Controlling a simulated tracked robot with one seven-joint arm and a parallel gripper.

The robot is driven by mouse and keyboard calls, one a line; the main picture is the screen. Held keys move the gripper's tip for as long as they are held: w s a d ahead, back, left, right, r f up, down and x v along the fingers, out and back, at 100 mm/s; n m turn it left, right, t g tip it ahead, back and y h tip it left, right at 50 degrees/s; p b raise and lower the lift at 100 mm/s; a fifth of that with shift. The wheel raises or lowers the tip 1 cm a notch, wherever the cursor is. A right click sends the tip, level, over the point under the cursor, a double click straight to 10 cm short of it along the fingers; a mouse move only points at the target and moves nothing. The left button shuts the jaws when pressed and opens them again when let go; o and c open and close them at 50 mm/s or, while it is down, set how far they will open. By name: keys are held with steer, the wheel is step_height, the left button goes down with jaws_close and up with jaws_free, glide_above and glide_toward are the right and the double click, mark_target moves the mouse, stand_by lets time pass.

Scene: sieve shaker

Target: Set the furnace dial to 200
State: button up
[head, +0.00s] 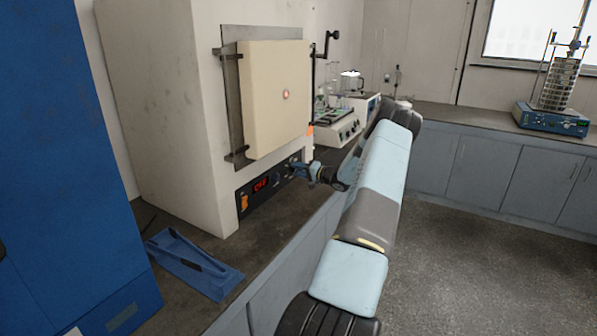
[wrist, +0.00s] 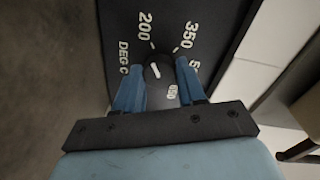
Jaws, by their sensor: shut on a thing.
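The furnace (head: 170,110) is a large cream box with its door shut. Its black control panel (head: 247,208) has a red lit display (head: 260,185) that seems to read OFF. In the wrist view the furnace dial (wrist: 155,70) is a small dark knob with a white pointer line. The line points up and slightly left, roughly toward the 200 mark (wrist: 146,27). The 350 mark (wrist: 187,35) is up and right of the dial. My gripper (wrist: 160,66) has its blue fingers shut on the dial, one on each side. In the head view my gripper (head: 302,172) is at the panel's right part and hides the dial.
A blue tool or tray (head: 195,265) lies on the bench left of my arm. A blue cabinet (head: 60,170) stands at the left. Glassware and a white instrument (head: 340,133) stand beyond the furnace. The sieve shaker (head: 555,115) is far right. The floor at right is clear.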

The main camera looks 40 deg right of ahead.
steer(key=shift+s+a+f, duration=0.1)
steer(key=shift+a+f, duration=0.15)
steer(key=shift+f, duration=0.15)
steer(key=o, duration=0.7)
steer(key=shift+c, duration=0.2)
steer(key=o, duration=0.4)
steer(key=shift+d+r, duration=0.15)
steer(key=shift+r, duration=0.1)
steer(key=v, duration=1.3)
steer(key=shift+s, duration=0.35)
steer(key=shift+s, duration=0.1)
